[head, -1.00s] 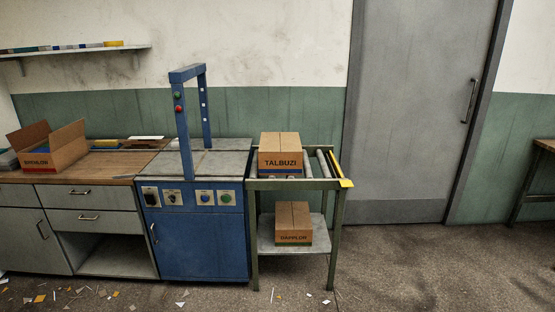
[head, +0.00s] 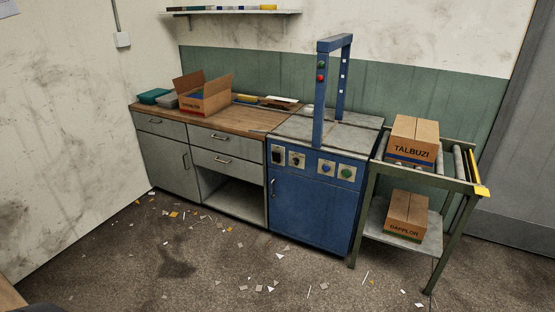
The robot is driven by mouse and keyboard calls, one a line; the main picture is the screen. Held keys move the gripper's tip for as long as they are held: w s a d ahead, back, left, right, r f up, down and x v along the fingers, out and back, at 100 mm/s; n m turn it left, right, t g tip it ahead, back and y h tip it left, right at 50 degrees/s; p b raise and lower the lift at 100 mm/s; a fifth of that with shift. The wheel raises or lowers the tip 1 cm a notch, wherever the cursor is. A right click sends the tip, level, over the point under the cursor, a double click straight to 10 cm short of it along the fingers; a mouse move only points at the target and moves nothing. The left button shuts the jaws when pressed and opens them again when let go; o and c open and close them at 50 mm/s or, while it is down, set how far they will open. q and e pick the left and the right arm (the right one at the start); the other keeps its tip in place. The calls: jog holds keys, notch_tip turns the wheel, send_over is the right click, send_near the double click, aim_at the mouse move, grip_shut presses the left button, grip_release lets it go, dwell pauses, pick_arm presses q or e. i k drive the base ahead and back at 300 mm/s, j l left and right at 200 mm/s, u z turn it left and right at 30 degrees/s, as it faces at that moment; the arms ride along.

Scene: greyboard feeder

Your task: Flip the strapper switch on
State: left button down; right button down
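The blue strapper (head: 308,214) stands between the wooden-topped counter and the roller stand, with a blue arch (head: 319,100) over its grey top. The arch post carries a green button and a red button. The strapper's front panel has a dark switch (head: 277,155) on a light plate at the far left, then a dark knob (head: 296,159), a blue button (head: 326,169) and a green button (head: 347,173). The switch is too small to tell its position. Neither of my grippers is in the head view.
The roller stand (head: 456,182) holds a TALBUZI box (head: 412,149) on top and a DAPPLOR box (head: 407,216) on its shelf. An open box (head: 204,98) sits on the counter (head: 236,120). Scraps litter the otherwise open floor (head: 200,260) in front.

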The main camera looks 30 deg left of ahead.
aim_at(276, 155)
jog(key=i+l+u, duration=0.1)
jog(key=i, duration=0.4)
jog(key=i+l, duration=0.15)
jog(key=i, duration=0.4)
jog(key=u, duration=0.05)
